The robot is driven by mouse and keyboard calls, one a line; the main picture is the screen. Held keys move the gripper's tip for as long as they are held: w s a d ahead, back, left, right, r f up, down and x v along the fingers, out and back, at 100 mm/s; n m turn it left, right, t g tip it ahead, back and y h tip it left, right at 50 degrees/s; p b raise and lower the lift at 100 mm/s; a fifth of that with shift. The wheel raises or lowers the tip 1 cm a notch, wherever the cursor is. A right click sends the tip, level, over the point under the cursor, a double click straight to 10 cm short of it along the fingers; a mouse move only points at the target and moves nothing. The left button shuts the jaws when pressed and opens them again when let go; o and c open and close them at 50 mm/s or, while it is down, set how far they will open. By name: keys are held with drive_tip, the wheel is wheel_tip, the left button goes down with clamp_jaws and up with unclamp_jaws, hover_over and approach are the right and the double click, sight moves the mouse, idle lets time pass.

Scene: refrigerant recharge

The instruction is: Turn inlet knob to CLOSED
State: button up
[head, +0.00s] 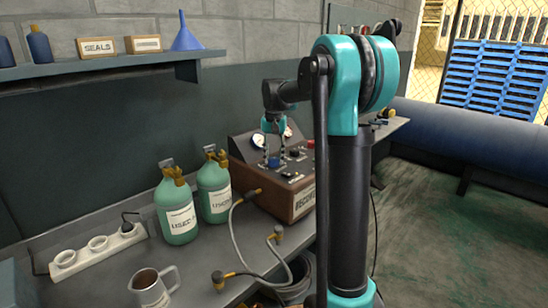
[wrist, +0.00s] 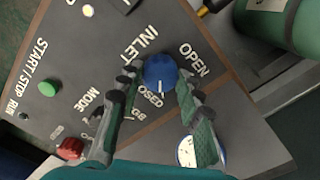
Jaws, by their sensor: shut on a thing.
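The blue inlet knob (wrist: 160,72) sits on the dark panel of the recovery machine, beside the word INLET. OPEN is printed to its right and CLOSED below it, partly hidden by my gripper. The knob's white pointer line points down in the wrist view, near the end of the CLOSED label. My gripper (wrist: 157,82) is shut on the knob, with one finger on each side. In the head view my gripper (head: 274,150) reaches down to the blue knob (head: 273,162) on the machine (head: 299,204).
The panel also carries a green button (wrist: 49,88), a red knob (wrist: 70,148) and a white gauge (wrist: 187,150). Two green cylinders (head: 177,210) stand left of the machine. Hoses (head: 243,237), a mug (head: 149,290) and a power strip (head: 97,250) lie on the bench.

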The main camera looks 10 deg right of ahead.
sight(274, 159)
idle(0.4)
drive_tip(key=o, duration=1.2)
drive_tip(key=shift+c, duration=0.2)
wheel_tip(274, 159, up, 12)
